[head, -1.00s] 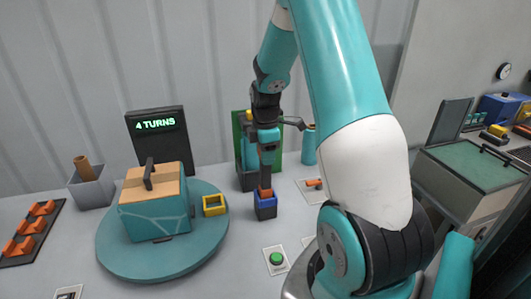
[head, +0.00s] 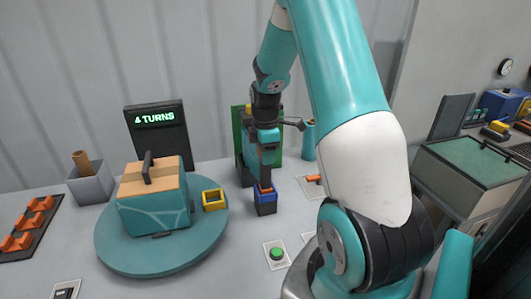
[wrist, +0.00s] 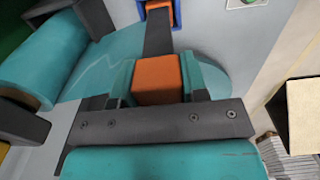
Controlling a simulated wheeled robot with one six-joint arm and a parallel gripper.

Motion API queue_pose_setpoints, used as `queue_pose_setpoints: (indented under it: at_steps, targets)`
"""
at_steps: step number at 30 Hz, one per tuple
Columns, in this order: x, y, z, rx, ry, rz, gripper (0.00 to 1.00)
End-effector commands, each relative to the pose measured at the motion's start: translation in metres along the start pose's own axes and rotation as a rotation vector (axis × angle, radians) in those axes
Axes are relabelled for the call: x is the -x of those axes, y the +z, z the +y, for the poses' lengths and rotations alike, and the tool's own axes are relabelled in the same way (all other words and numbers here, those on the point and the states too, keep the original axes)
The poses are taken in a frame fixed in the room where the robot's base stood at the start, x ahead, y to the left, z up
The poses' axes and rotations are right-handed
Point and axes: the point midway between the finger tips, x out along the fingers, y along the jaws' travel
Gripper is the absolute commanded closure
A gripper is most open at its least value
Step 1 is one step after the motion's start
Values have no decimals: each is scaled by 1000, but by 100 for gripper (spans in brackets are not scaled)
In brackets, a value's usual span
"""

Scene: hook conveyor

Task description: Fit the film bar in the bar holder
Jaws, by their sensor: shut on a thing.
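My gripper (head: 267,135) is shut on the orange upper end (wrist: 158,80) of the film bar, between its two teal-and-dark fingers in the wrist view. The dark, thin shaft of the film bar (wrist: 158,33) runs down from this block, close to upright in the head view. Its orange lower end (wrist: 161,4) shows inside the rim of the blue bar holder (wrist: 147,12), which also stands on the table in the head view (head: 265,198). I cannot tell whether the lower end is fully seated. Teal film (wrist: 110,65) shows beside the shaft.
A green-backed dark stand (head: 240,150) is close behind my gripper. A green button (head: 277,253) is in front.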

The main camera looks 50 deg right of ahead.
Motion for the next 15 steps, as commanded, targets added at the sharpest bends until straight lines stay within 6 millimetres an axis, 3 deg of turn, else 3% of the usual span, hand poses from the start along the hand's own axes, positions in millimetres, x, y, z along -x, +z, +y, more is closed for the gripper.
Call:
queue_pose_setpoints:
  at_steps: [6, 7, 9, 11, 15]
  targets:
    - [-1, 0, 0, 0, 1, 0, 100]
    - [-1, 0, 0, 0, 1, 0, 58]
    - [-1, 0, 0, 0, 0, 0, 42]
    - [-1, 0, 0, 0, 0, 0, 30]
    - [-1, 0, 0, 0, 0, 0, 30]
